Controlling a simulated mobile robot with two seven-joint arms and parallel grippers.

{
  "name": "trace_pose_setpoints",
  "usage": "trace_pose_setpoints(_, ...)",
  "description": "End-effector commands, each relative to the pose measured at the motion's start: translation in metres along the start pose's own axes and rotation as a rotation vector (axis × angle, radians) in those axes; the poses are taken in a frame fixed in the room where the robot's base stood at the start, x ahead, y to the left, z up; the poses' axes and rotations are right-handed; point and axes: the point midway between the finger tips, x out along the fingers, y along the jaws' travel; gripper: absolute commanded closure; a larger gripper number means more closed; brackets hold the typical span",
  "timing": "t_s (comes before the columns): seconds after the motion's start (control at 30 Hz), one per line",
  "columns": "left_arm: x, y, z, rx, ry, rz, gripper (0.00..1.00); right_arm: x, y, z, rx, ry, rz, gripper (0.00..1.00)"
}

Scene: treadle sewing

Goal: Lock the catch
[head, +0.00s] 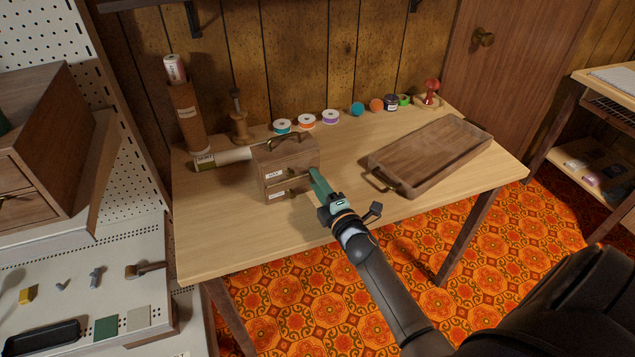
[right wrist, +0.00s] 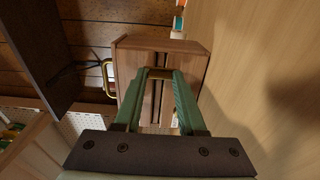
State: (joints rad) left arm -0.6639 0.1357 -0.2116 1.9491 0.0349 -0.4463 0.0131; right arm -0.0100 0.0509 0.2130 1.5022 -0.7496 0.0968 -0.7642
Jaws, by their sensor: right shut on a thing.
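A small wooden box (head: 268,163) with a top handle (head: 285,137) and two labelled front drawers stands on the table, left of its middle. My right gripper (head: 316,176) reaches the right part of its front from the lower right. My left gripper is not in view.
A wooden tray (head: 447,172) with brass handles lies right of the box on the table (head: 225,235). Several thread spools (head: 306,120) line the back. The table's front left is clear.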

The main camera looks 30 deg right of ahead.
Motion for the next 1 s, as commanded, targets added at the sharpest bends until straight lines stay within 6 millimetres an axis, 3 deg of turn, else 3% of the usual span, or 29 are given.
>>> trace_pose_setpoints(0.4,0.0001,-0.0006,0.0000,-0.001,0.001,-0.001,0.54,0.0000,-0.0002,-0.0001,0.011,0.000,0.000,1.00)
trace_pose_setpoints(0.43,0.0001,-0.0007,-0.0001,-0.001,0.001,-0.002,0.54,0.0000,-0.0002,-0.0001,0.011,0.000,0.000,0.58)
trace_pose_setpoints(0.5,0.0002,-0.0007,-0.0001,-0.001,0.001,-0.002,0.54,0.0000,-0.0002,-0.0001,0.010,0.000,0.000,0.50)
trace_pose_setpoints(0.7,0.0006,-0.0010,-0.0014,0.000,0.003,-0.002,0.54,0.0000,-0.0001,-0.0001,0.009,0.000,0.000,0.30)
trace_pose_setpoints(1.0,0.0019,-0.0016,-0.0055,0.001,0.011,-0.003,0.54,-0.0028,-0.0005,-0.0001,0.008,0.000,-0.001,0.30)
